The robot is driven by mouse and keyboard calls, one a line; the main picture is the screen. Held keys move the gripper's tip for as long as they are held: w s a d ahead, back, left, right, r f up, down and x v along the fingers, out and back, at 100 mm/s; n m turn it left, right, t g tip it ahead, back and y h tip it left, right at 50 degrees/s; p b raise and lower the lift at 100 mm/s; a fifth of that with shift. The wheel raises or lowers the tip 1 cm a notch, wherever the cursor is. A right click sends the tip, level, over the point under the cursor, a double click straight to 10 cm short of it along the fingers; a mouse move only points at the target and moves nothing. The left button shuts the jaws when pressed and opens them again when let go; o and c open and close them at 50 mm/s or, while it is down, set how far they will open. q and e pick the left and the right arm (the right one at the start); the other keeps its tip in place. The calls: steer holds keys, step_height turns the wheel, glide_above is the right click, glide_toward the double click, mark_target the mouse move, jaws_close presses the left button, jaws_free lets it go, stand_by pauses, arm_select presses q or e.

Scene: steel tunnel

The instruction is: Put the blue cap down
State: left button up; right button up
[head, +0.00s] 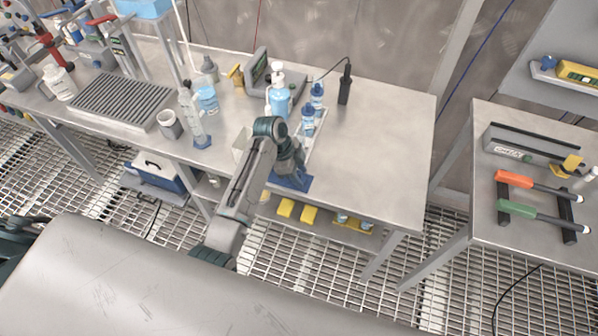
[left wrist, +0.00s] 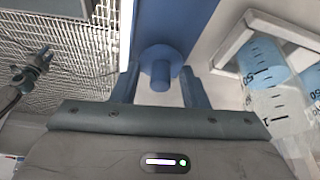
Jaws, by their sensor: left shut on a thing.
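My left arm reaches over the front of the steel table. Its gripper (head: 290,172) is low above a blue mat (head: 293,184) at the table's front edge. In the left wrist view the gripper (left wrist: 160,88) is shut on the blue cap (left wrist: 160,60), a round disc with a short stem toward the camera. The blue mat also shows there (left wrist: 185,18), just beyond the cap. I cannot tell whether the cap touches the mat. In the head view the cap is hidden by the gripper.
In the head view a pump bottle (head: 278,100), bottles (head: 309,118) and a black upright device (head: 345,85) stand behind. The table's right part is clear.

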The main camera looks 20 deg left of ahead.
arm_select(q)
steer(key=shift+f, duration=0.15)
steer(key=o, duration=0.8)
steer(key=shift+c, duration=0.2)
steer(key=shift+o, duration=0.9)
steer(key=shift+f, duration=0.1)
steer(key=b+v, duration=0.3)
steer(key=v, duration=0.9)
steer(key=shift+r, duration=0.3)
